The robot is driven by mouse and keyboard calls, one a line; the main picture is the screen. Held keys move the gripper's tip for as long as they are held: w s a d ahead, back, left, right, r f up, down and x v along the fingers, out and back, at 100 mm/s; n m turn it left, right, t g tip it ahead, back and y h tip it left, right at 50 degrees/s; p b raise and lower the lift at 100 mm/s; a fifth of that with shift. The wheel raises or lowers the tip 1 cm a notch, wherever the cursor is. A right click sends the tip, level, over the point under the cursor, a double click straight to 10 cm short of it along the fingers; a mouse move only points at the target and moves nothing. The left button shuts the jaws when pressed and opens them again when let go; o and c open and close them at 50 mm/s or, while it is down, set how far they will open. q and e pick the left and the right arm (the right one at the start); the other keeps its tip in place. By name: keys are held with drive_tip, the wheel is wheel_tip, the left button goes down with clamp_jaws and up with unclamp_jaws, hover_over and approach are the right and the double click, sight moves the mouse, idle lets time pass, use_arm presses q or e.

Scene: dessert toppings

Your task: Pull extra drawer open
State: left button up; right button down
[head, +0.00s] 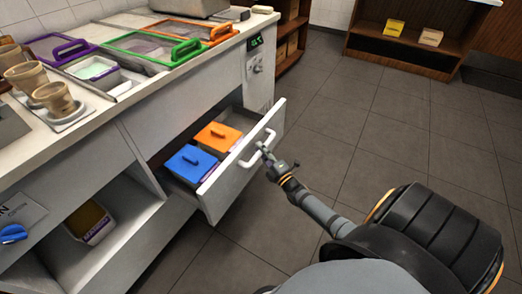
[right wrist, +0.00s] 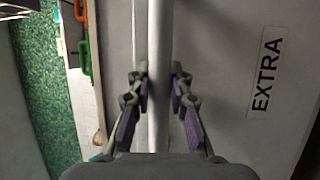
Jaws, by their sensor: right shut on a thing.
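The extra drawer (head: 245,160) is white and stands partly pulled out from the counter in the head view. A blue-lidded container (head: 192,165) and an orange-lidded container (head: 218,137) sit inside it. Its white bar handle (head: 258,150) is on the outer face. My right gripper (head: 266,152) is at the handle. In the right wrist view, the gripper (right wrist: 160,85) has its fingers on both sides of the handle bar (right wrist: 159,50), shut on it. The EXTRA label (right wrist: 266,75) shows on the drawer face beside it. My left gripper is not in view.
The counter (head: 130,105) holds cups (head: 55,98), a purple-handled bin (head: 68,50), a green-framed bin (head: 150,45) and an orange-framed bin (head: 205,30). Open shelves below hold a tub (head: 88,222). The tiled floor (head: 375,130) to the right of the drawer is clear.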

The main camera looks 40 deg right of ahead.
drive_tip(key=c, duration=1.2)
unclamp_jaws()
drive_tip(key=shift+s, duration=0.1)
drive_tip(key=s+f, duration=0.2)
drive_tip(key=s, duration=0.9)
drive_tip(key=shift+s, duration=0.35)
drive_tip(key=shift+f, duration=0.1)
